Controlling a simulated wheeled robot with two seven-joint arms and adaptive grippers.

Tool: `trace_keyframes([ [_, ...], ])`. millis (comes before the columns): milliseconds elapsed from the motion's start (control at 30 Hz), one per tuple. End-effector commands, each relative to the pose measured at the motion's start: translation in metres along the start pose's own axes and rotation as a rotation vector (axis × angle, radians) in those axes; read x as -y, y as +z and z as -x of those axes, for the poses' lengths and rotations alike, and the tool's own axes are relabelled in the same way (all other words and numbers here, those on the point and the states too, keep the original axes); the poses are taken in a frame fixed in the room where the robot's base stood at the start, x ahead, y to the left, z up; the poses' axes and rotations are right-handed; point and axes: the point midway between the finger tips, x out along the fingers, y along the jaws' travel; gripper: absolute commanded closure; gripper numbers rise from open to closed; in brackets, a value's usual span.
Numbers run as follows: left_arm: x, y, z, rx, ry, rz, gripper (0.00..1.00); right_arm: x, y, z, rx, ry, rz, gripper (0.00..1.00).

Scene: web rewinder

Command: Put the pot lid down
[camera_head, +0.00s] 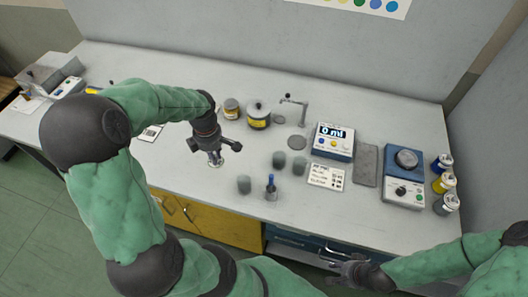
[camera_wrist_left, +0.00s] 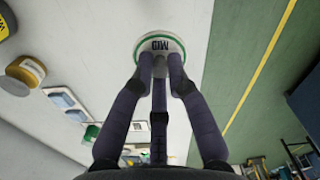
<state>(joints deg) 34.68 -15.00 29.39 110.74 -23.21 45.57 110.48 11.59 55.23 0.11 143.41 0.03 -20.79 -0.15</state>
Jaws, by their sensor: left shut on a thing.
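The pot lid (camera_wrist_left: 160,44) shows in the left wrist view as a round white disc with a green rim and dark lettering. In the head view it is a small pale disc (camera_head: 215,164) under my left gripper (camera_head: 217,157). My left gripper (camera_wrist_left: 160,62) is shut on it at the fingertips, over the left-middle of the white bench (camera_head: 300,222). I cannot tell whether the lid touches the bench. My right gripper (camera_head: 338,266) is low at the bench's front edge, apart from the lid; its finger opening is unclear.
Grey cups (camera_head: 279,160) and a blue-topped bottle (camera_head: 270,188) stand to the right. A display unit (camera_head: 333,142) and a blue device (camera_head: 404,174) are farther right. The bench left of my gripper's front is bare.

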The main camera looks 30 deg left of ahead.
Motion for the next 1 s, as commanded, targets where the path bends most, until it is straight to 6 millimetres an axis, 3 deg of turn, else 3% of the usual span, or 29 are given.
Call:
trace_keyframes([
  [167,-0.012,0.018,-0.005,0.002,-0.003,0.008,0.96,0.000,0.001,0.001,0.002,0.000,0.000,0.60],
  [400,-0.043,0.078,-0.018,0.003,-0.004,0.054,0.96,0.001,0.001,0.002,0.002,0.000,0.000,0.60],
  [600,-0.056,0.117,-0.028,0.002,-0.002,0.088,0.96,0.001,0.001,0.003,0.001,0.000,0.000,0.60],
  [767,-0.059,0.126,-0.042,-0.001,-0.003,0.099,0.96,0.000,0.001,0.000,0.001,0.000,0.000,0.60],
  [1000,-0.059,0.126,-0.083,0.000,-0.003,0.100,0.96,-0.003,0.000,-0.009,0.001,0.000,0.000,0.60],
])
